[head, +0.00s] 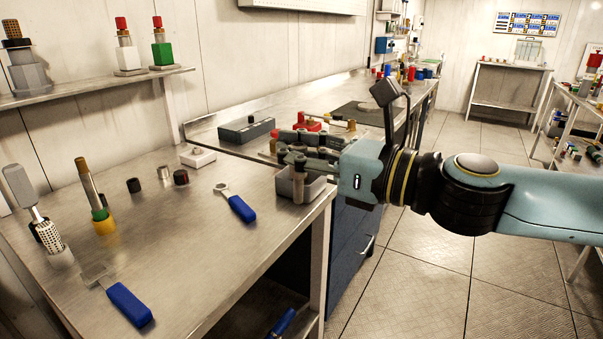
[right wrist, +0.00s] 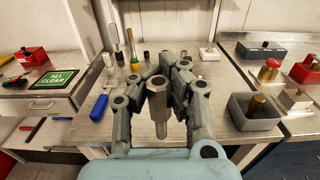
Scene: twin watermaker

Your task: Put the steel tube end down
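The steel tube (right wrist: 158,100) is grey with a wider, faceted upper part and a narrower lower part. It stands roughly upright between the fingers of my right gripper (right wrist: 157,88), which look closed on its sides. In the head view my right gripper (head: 290,164) comes in from the right near the bench's right edge, and the tube (head: 298,184) hangs from its fingertips in front of a grey bin (head: 316,188). I cannot tell how far the tube's lower end is above the bench. My left gripper is not in view.
The steel bench (head: 190,245) has free room in its middle. A blue-handled wrench (head: 236,205), a blue-handled scraper (head: 128,303), a brass rod in a yellow base (head: 97,203) and small caps (head: 181,177) stand or lie on it. A shelf (head: 95,85) overhangs the back left.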

